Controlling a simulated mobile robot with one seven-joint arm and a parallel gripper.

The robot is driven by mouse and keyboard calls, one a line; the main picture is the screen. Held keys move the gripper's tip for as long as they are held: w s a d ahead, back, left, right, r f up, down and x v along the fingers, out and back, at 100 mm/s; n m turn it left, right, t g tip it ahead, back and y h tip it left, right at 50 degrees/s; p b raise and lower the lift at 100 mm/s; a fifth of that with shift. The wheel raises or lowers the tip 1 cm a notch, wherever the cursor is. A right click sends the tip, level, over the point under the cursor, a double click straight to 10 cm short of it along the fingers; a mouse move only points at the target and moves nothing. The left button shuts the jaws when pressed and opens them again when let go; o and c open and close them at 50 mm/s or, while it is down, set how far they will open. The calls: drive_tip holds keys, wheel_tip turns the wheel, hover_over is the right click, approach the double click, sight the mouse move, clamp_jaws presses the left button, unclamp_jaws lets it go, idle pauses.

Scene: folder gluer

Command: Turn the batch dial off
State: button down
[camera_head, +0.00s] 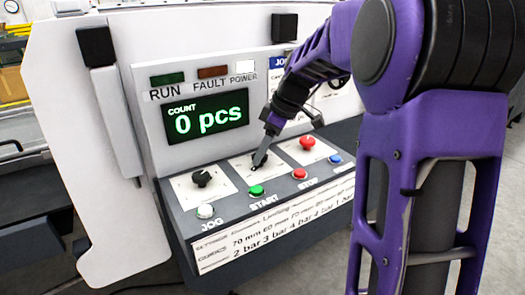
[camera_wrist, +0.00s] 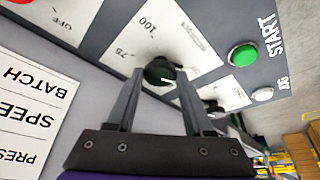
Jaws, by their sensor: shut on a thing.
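The console carries three dial plates in a row. My gripper (camera_head: 264,148) reaches down to the middle plate and is shut on its black dial knob (camera_head: 258,160). In the wrist view its fingers (camera_wrist: 158,80) sit on either side of that knob (camera_wrist: 161,71), whose plate shows the marks 75 and 100. A second black dial (camera_head: 201,178) is on the left plate, and it also shows in the wrist view (camera_wrist: 215,106). A red knob (camera_head: 307,142) is on the right plate, where the wrist view reads OFF. Which dial is the batch dial I cannot read.
A white JOG button (camera_head: 205,211), green START button (camera_head: 256,190), red STOP button (camera_head: 299,174) and blue button (camera_head: 335,159) line the front edge. A settings card (camera_head: 270,222) is below. The display (camera_head: 205,120) reads 0 pcs.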

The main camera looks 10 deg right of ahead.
drive_tip(key=shift+n, duration=0.6)
drive_tip(key=shift+c, duration=1.5)
unclamp_jaws()
drive_tip(key=p+v, duration=0.3)
drive_tip(key=v, duration=1.4)
drive_tip(key=shift+w+d+r, duration=0.15)
drive_tip(key=shift+w+r, duration=0.1)
drive_tip(key=shift+w, duration=0.05)
